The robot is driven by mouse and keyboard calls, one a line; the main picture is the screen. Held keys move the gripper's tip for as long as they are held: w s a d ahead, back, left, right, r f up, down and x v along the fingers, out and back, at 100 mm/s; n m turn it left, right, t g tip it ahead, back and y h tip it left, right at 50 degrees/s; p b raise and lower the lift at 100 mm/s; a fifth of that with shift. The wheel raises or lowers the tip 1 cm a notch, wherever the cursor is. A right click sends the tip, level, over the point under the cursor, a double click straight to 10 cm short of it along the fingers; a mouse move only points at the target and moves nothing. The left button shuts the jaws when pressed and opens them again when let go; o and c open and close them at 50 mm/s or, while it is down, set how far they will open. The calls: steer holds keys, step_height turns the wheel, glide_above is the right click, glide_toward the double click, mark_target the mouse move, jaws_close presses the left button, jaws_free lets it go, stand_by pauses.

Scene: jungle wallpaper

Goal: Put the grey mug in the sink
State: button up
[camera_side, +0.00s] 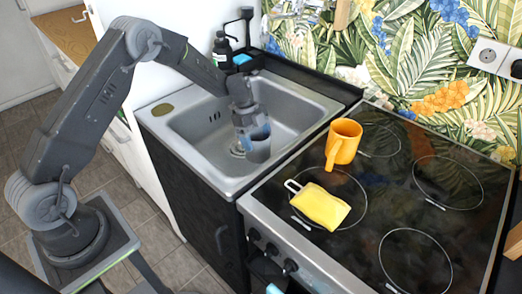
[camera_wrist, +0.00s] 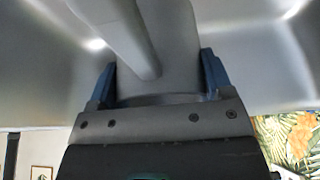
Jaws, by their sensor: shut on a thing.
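The grey mug (camera_side: 258,150) is in my gripper (camera_side: 252,134), held inside the sink (camera_side: 188,129) area in the side view. My gripper is shut on it, with the blue fingers on both sides. In the wrist view, the mug (camera_wrist: 176,45) fills the middle between the fingers of my gripper (camera_wrist: 158,80), its handle towards the camera. The sink's grey walls (camera_wrist: 50,50) surround it there. I cannot tell whether the mug's base touches the sink floor.
An orange mug (camera_side: 343,142) and a yellow sponge-like item with a white loop (camera_side: 320,206) stand on the black stovetop (camera_side: 405,215) to the right.

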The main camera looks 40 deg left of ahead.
steer(key=shift+w+d+f, duration=0.4)
steer(key=shift+d+f, duration=0.05)
steer(key=shift+d, duration=0.2)
steer(key=shift+f, duration=2)
steer(key=o, duration=1.2)
steer(key=shift+f, duration=0.15)
steer(key=shift+c, duration=0.2)
